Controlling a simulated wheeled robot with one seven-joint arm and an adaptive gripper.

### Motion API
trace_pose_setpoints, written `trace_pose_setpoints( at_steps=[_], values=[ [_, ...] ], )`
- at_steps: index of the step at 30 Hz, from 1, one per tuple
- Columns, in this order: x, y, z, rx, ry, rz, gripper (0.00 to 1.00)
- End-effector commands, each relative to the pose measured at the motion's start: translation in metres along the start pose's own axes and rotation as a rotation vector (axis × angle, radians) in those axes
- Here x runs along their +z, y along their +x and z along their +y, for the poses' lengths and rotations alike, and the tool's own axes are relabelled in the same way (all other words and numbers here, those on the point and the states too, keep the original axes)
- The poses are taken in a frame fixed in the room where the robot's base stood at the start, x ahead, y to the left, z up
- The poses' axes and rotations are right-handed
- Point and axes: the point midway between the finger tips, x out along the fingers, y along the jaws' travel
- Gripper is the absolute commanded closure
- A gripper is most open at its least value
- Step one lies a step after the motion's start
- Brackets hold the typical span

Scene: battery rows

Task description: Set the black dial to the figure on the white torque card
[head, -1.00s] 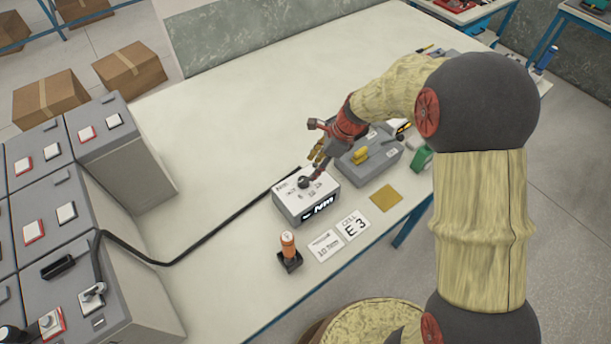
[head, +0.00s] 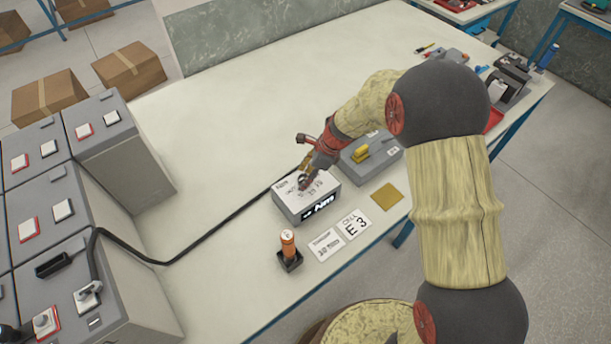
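The grey torque box (head: 309,206) stands on the table with a white top face bearing printed figures, too small to read. The black dial (head: 303,183) on that face is partly covered by my gripper (head: 305,177), whose fingers are down at it. Whether they touch or close on the dial I cannot tell. The box's front display (head: 320,208) shows white marks and what looks like "Nm". The white torque card (head: 326,246) lies flat in front of the box and seems to read "10 Nm".
A white card marked "CELL E 3" (head: 353,226) lies beside the torque card. An orange-topped tool (head: 288,244) stands in a black holder. A grey box with a yellow handle (head: 371,153) is behind right. A black cable (head: 215,235) crosses the table. The table's far left is clear.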

Motion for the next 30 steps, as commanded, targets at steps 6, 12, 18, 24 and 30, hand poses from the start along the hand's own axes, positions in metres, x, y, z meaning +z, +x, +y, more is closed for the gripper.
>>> trace_pose_setpoints(
  at_steps=[6,12,18,24,30],
  values=[
    [-0.0002,-0.0001,0.0002,0.000,0.000,0.000,0.66],
    [-0.0002,-0.0001,0.0003,0.001,0.000,0.000,0.77],
    [-0.0003,-0.0001,0.0003,0.001,0.000,0.000,0.89],
    [-0.0003,-0.0001,0.0004,0.001,-0.001,0.000,0.96],
    [-0.0002,-0.0005,0.0002,0.013,-0.028,0.001,0.96]
  ],
)
